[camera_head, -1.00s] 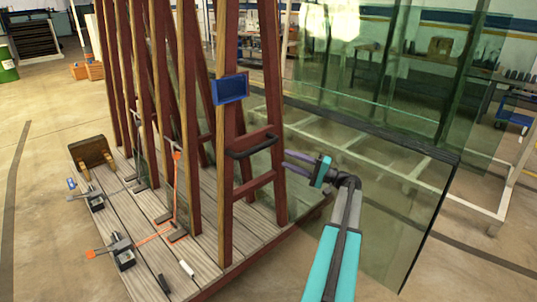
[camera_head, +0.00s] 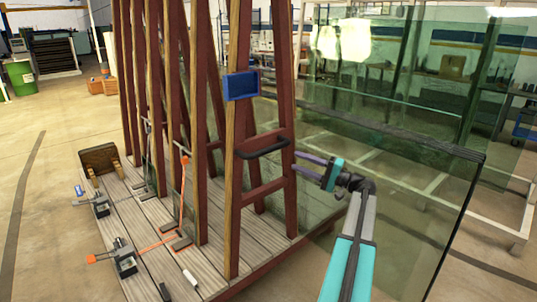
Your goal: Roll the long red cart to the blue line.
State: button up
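The long red cart (camera_head: 262,190) stands in the middle, with tall red-and-wood A-frame posts on a plank deck (camera_head: 150,233). A black handle (camera_head: 263,147) is fixed across its near end frame. A blue panel (camera_head: 241,85) sits on a post above it. My gripper (camera_head: 298,162) is just right of the handle, its two dark fingers apart and pointing left toward the frame. It looks empty, and I see no clear contact with the handle. Large glass sheets (camera_head: 420,210) stand on the cart's right side. No blue floor line is visible.
Clamps (camera_head: 124,258) and a wooden block (camera_head: 100,158) lie on the deck's left side. A dark line (camera_head: 22,205) runs along open floor at left. A green barrel (camera_head: 20,77) stands far left. A pale metal frame (camera_head: 520,215) stands at right behind the glass.

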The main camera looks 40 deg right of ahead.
aim_at(272, 151)
jog(key=p+x, duration=0.2)
jog(key=x, duration=1.1)
jog(key=shift+w, duration=0.4)
grip_shut()
dwell(1.4)
